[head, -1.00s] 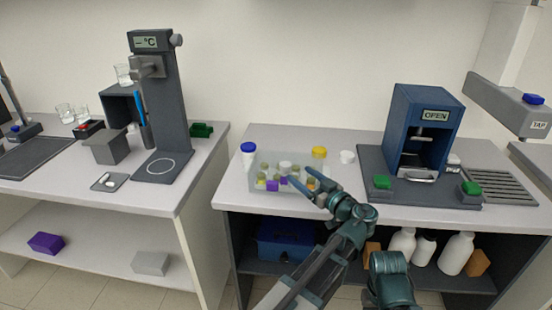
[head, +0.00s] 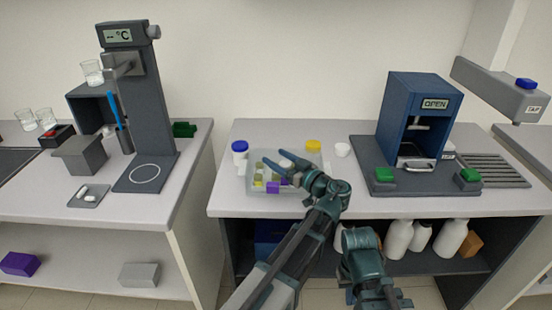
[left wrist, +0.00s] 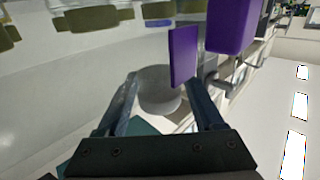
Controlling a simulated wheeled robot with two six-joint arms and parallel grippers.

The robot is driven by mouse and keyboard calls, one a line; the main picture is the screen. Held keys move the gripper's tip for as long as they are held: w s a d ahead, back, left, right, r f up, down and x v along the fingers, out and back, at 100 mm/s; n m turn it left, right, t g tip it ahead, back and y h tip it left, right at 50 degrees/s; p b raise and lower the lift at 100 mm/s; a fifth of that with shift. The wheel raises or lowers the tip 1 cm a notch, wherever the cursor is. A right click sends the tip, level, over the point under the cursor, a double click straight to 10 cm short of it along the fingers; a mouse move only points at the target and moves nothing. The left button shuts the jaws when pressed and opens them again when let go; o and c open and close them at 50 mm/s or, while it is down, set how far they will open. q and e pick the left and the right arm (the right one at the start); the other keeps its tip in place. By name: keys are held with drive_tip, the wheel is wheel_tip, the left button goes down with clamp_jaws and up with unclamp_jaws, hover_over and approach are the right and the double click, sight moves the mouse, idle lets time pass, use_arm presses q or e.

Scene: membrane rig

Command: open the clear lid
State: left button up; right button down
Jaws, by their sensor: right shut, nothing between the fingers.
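The clear lid (head: 312,158) belongs to a see-through box of small coloured vials on the right bench. A purple tab (head: 274,188) shows at the box's front; a thin purple tab (left wrist: 183,56) also shows in the left wrist view, near the right-hand finger. My left gripper (head: 276,160) is at the box, its fingers apart. In the left wrist view the fingers (left wrist: 160,100) are spread, with a pale round cup-like thing beyond them. I cannot tell whether a finger touches the tab. My right gripper (head: 360,242) is low before the bench, shut, its fingertips hidden.
A white jar with a blue cap (head: 240,154), a yellow cap (head: 313,146) and a white cup (head: 342,150) stand around the box. A blue press (head: 412,115) on a dark base with green buttons stands to the right. A gap separates the two benches.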

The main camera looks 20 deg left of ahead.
use_arm(q)
clamp_jaws()
idle(1.2)
